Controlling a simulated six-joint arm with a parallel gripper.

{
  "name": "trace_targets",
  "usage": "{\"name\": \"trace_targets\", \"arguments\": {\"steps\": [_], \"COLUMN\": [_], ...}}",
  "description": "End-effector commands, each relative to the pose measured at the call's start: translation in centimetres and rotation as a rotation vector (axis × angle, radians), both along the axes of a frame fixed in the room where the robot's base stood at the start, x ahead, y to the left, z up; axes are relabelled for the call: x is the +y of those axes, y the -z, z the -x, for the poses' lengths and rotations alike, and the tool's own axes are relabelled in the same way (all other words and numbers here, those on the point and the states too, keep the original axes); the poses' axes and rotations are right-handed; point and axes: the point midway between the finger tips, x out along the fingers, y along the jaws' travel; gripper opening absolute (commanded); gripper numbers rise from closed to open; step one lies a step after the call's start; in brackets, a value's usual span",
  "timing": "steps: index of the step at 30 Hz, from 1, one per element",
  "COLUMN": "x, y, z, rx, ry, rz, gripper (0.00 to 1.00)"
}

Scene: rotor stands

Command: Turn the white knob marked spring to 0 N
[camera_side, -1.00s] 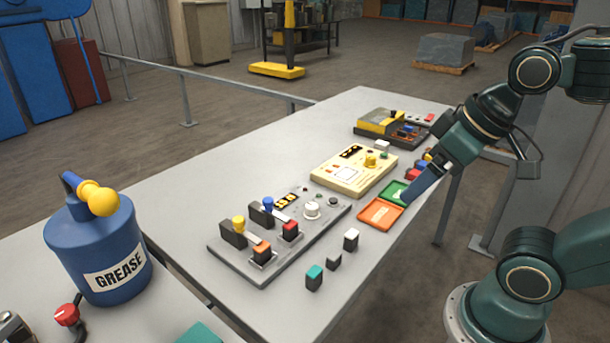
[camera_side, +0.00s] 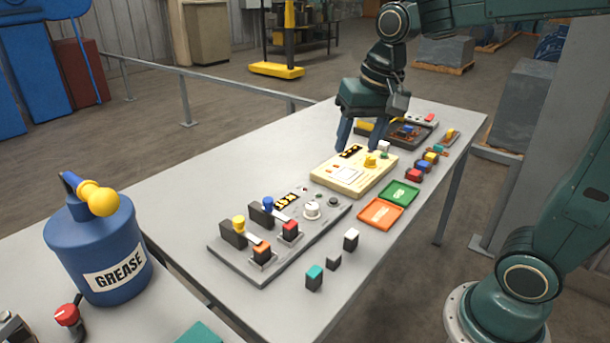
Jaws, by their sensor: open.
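A white knob (camera_side: 312,210) stands on the grey panel (camera_side: 285,250), right of a small orange-lit display (camera_side: 286,200). The spring marking and the knob's setting are too small to read. My gripper (camera_side: 359,146) is open and empty, pointing down over the back of the cream panel (camera_side: 325,182). It is behind and to the right of the white knob, well apart from it. A yellow knob (camera_side: 370,160) on the cream panel is close to the fingers.
Orange (camera_side: 380,212) and green (camera_side: 399,194) trays lie right of the panels. Loose blocks, one white-topped (camera_side: 351,239), stand in front. The table's left side (camera_side: 200,190) is clear.

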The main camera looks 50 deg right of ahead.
Motion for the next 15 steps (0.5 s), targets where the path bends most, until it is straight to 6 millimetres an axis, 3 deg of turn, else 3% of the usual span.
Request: {"name": "trace_targets", "arguments": {"steps": [15], "x": [-2.9], "y": [5.2], "z": [-9.7], "rx": [0.16], "ry": [0.369], "rz": [-0.07], "gripper": [0.52]}}
